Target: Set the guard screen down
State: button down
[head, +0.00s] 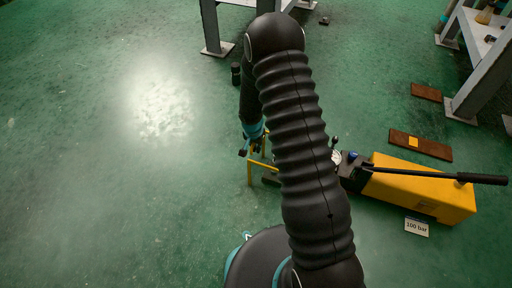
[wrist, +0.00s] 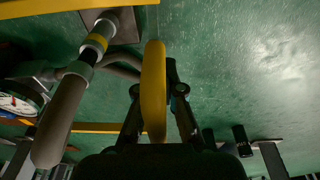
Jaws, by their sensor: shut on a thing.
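The guard screen (head: 250,170) shows in the head view as a thin yellow frame below my gripper (head: 253,147), largely hidden behind my arm. In the wrist view one yellow bar of the guard screen (wrist: 153,95) runs between the two dark fingers of my gripper (wrist: 157,92), which are shut on it. More yellow bars cross the wrist view at the top and lower left. The lower end of the frame is close to the green floor; I cannot tell whether it touches.
A yellow hand pump (head: 415,187) with a long black lever (head: 440,176) lies right of my arm, by a "100 bar" sign (head: 416,227). A gauge (wrist: 14,103) and a grey handle (wrist: 60,120) show in the wrist view. Brown plates (head: 420,145) lie further right. The left floor is clear.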

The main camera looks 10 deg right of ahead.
jog(key=c, duration=1.3)
grip_release()
jog(key=r, duration=0.4)
jog(key=a+r+p, duration=0.1)
jog(key=r, duration=0.3)
jog(key=s+r+p, duration=0.1)
jog(key=r, duration=0.3)
jog(key=shift+s+a+r, duration=0.1)
jog(key=shift+a, duration=0.05)
jog(key=s+d+r+n+t, duration=0.15)
jog(key=s+r, duration=0.35)
jog(key=r, duration=0.7)
jog(key=s+r+n+t, duration=0.1)
jog(key=s+r+n, duration=0.1)
jog(key=s+r, duration=0.65)
jog(key=shift+s+a+r+n+t+y, duration=0.1)
jog(key=shift+s+r+n+t+y, duration=0.35)
jog(key=shift+s+r, duration=1.9)
jog(key=shift+s+r+n+t+h, duration=0.15)
jog(key=shift+s+r+n, duration=0.65)
jog(key=shift+s+r, duration=1.45)
jog(key=shift+s+a+r+n+t+y, duration=0.1)
jog(key=shift+s+r+n+t+y, duration=0.4)
jog(key=shift+s+r, duration=1.85)
